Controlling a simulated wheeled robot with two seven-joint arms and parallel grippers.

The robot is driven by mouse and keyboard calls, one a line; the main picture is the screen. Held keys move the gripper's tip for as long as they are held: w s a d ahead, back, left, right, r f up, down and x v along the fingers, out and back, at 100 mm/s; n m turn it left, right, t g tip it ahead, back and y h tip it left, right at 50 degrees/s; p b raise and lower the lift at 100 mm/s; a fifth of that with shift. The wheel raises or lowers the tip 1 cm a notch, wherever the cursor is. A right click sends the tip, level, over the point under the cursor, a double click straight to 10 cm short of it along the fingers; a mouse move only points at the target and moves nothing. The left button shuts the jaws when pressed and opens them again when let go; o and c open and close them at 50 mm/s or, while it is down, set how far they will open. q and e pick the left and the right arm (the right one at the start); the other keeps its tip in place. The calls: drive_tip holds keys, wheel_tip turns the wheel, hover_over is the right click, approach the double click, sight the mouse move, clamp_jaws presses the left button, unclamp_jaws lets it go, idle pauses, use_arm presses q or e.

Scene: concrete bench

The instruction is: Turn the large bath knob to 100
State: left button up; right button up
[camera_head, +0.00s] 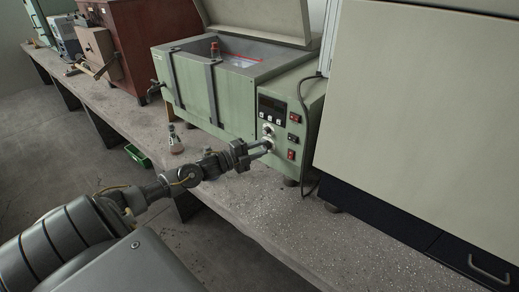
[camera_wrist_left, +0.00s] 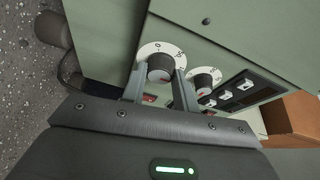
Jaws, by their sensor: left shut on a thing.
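The green water bath (camera_head: 215,88) stands on the bench with its lid up. Its control panel carries two round dark knobs on white dials. My left gripper (camera_head: 266,146) reaches the lower knob at the panel front. In the left wrist view its two fingers (camera_wrist_left: 160,84) are closed on either side of the large bath knob (camera_wrist_left: 160,66), which sits on a numbered white dial. The smaller-looking second knob (camera_wrist_left: 202,82) is just right of the fingers and free. The dial numbers and pointer are too small to read surely. My right gripper is not in view.
Red and dark switches (camera_head: 292,136) and a display (camera_head: 271,105) are close to the knobs. A large cream cabinet (camera_head: 420,110) stands to the right. A small bottle (camera_head: 175,141) stands on the bench (camera_head: 290,222) left of my gripper. The bench front is mostly clear.

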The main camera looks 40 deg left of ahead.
use_arm(q)
drive_tip(key=o, duration=1)
drive_tip(key=shift+c, duration=0.2)
drive_tip(key=shift+s, duration=0.1)
drive_tip(key=b+v, duration=0.1)
drive_tip(key=v, duration=0.9)
drive_tip(key=shift+s, duration=0.3)
drive_tip(key=shift+a, duration=0.1)
